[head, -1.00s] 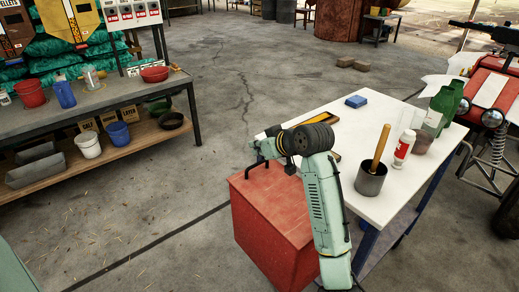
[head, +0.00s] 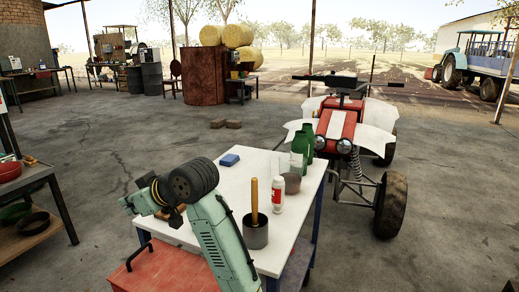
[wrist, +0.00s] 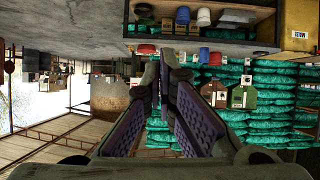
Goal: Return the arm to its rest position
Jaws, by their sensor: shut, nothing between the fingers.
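My arm (head: 222,235) is pale green with a dark, ribbed joint and rises at the front beside the white table (head: 232,192). Its far part bends left, above the red box (head: 172,272) and the table's left end. My gripper (wrist: 163,62) shows in the wrist view with its two purple-padded fingers together at the tips and nothing between them. In the head view the fingers cannot be made out. The wrist view is upside down and looks towards the shelf and the green sacks (wrist: 235,108).
A red and white vehicle (head: 340,128) stands behind right. A dark shelf (head: 62,200) is at left. Open concrete floor lies between.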

